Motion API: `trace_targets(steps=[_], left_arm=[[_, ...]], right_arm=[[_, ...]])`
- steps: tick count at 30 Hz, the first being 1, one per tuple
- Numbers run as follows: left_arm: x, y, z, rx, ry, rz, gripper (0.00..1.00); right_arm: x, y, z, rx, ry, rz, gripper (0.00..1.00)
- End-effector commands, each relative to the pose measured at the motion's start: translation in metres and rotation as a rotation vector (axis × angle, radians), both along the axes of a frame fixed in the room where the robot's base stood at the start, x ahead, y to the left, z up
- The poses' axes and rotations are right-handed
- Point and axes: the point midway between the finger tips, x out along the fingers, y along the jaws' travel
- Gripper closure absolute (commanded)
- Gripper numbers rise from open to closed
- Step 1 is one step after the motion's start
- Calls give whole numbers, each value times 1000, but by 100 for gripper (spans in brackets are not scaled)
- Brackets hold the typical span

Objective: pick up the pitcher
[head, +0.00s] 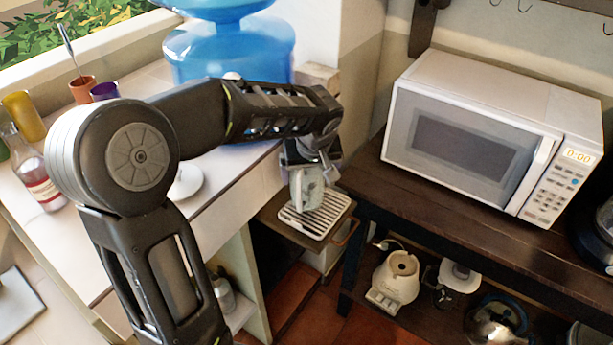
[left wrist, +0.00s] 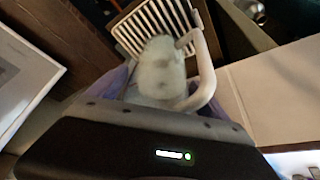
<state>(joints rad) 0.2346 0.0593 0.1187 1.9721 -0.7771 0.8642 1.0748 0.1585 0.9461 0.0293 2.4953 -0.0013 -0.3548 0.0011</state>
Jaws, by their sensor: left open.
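The pitcher (head: 307,192) is small and pale, with a printed side in the head view. It stands upright on a slatted rack (head: 329,218) on a low wooden shelf between the counter and the dark table. In the left wrist view the pitcher (left wrist: 160,68) shows from above, with its white handle (left wrist: 207,70) on the right. My left gripper (head: 311,165) is open, close over the pitcher's upper part and hiding some of it. Its fingers appear to lie on either side of the pitcher; contact cannot be told. My right gripper is not in view.
A white microwave (head: 476,140) stands on the dark table (head: 395,185) at right. A blue water jug (head: 228,55) stands on the white counter (head: 225,200), with cups and a bottle (head: 38,180) at left.

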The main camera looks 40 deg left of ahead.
Motion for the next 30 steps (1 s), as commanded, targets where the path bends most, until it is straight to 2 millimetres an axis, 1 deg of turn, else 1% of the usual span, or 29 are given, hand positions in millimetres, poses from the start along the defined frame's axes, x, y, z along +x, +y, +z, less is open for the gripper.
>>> trace_targets(steps=[3, 20, 30], left_arm=[[2, 1, -5, -1, -1, 0, 12], [2, 1, -5, 0, -1, 0, 12], [2, 1, -5, 0, -1, 0, 40]], right_arm=[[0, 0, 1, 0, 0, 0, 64], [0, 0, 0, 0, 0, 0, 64], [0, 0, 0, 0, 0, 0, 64]])
